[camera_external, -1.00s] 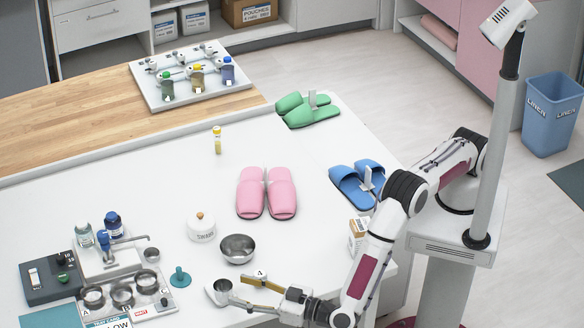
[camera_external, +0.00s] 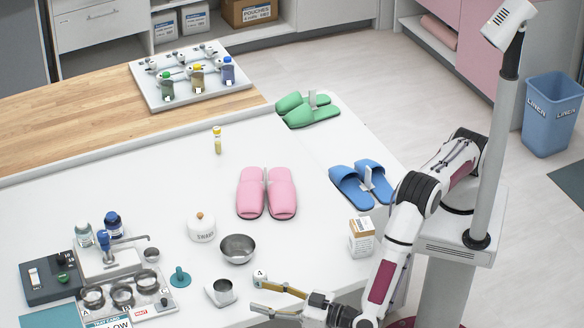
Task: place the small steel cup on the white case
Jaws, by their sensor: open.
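The small steel cup (camera_external: 222,287) stands upright near the front middle of the table, left of my gripper. A pale, squarish outline shows around its lower part, which looks like the white case (camera_external: 212,300) under it. White on white makes the contact hard to tell. My gripper (camera_external: 257,298) is open and empty, low over the table to the right of the cup. Its two fingers point left, with a visible gap between fingertips and cup.
A steel bowl (camera_external: 238,249) stands behind the cup, and a teal peg (camera_external: 180,277) to its left. A small white tag marked A (camera_external: 260,274) is close to the upper finger. A carton (camera_external: 362,237) and slippers (camera_external: 266,193) stand further back.

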